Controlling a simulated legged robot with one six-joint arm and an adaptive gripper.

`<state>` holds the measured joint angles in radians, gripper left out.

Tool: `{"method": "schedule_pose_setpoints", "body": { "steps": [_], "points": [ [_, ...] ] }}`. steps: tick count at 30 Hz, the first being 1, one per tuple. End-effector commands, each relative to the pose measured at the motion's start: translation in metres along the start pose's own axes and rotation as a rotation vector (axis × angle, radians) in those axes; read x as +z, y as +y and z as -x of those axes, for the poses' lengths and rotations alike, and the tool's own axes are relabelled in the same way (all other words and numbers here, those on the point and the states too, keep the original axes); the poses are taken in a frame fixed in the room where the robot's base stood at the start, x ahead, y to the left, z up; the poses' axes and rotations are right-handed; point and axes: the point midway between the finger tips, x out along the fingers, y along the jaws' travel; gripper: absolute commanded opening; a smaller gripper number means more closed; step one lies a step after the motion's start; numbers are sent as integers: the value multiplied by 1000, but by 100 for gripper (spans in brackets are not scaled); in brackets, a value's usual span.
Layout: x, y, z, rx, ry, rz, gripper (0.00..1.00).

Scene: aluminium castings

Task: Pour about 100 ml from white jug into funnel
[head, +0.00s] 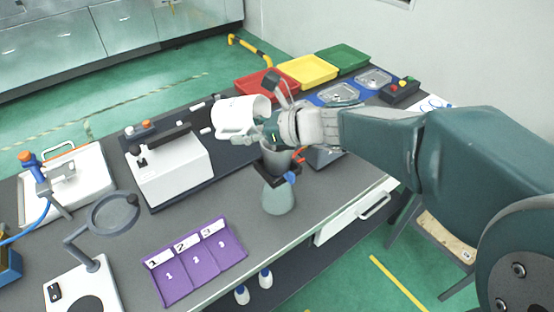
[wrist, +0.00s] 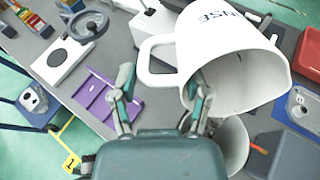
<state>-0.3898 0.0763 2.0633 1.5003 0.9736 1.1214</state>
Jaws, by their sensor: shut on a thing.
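The white jug (head: 240,115) is in my gripper (head: 276,128), tilted over on its side above the bench. In the wrist view the jug (wrist: 230,45) shows dark lettering, and its open mouth faces toward me and downward. The jug's handle (wrist: 146,62) lies between the two fingers of my gripper (wrist: 162,88). The grey funnel (head: 275,160) stands just below the jug and gripper, in a dark holder above a grey-green flask (head: 278,198). The funnel (wrist: 234,145) shows partly below the jug in the wrist view. I cannot see any liquid stream or level.
A purple numbered tray (head: 195,262) lies at the bench front. A white instrument (head: 170,165) and a ring-topped stand (head: 112,213) are to the left. Red (head: 262,84), yellow (head: 308,72) and green (head: 342,58) trays stand behind. A control box (head: 398,92) sits at the right.

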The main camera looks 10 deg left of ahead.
Motion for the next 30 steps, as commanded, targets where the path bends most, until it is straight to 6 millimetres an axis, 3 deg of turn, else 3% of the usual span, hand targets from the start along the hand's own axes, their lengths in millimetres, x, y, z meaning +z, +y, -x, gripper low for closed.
{"method": "schedule_pose_setpoints", "body": {
  "steps": [30],
  "points": [
    [-1, 0, 9, -2, -94, 1, 0]
  ]
}}
